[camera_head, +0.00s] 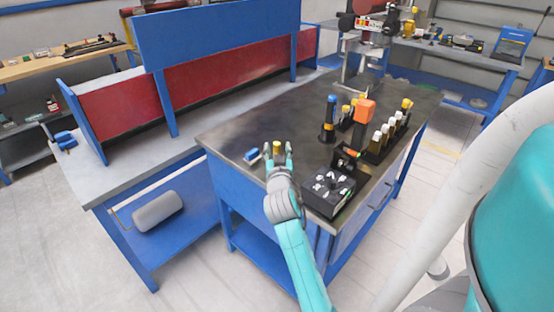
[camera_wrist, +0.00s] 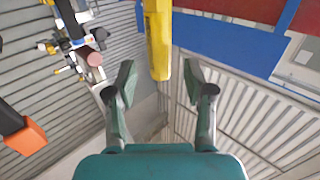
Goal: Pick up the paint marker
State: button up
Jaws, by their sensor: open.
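A yellow stick-like thing, which looks like the paint marker (camera_head: 277,147), shows as a small yellow shape at my gripper's tips, near the left part of the dark bench top (camera_head: 235,135). In the wrist view the yellow marker (camera_wrist: 158,40) comes down from the top edge, and its lower end lies near the gap between my fingers. My gripper (camera_head: 279,153) is open, with one finger on each side of the marker. In the wrist view my gripper's fingers (camera_wrist: 160,78) stand apart, with gaps to the marker. I cannot tell whether the marker touches the bench.
A black box with knobs (camera_head: 328,193) stands right of my arm. Behind it are an orange-topped tool (camera_head: 365,111), a blue-handled tool (camera_head: 330,118) and a rack of pale-capped bottles (camera_head: 376,146). A small blue item (camera_head: 252,155) lies just left of my gripper.

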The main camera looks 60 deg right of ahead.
jog(key=shift+x, duration=1.2)
grip_shut()
notch_tip(320, 180, up, 10)
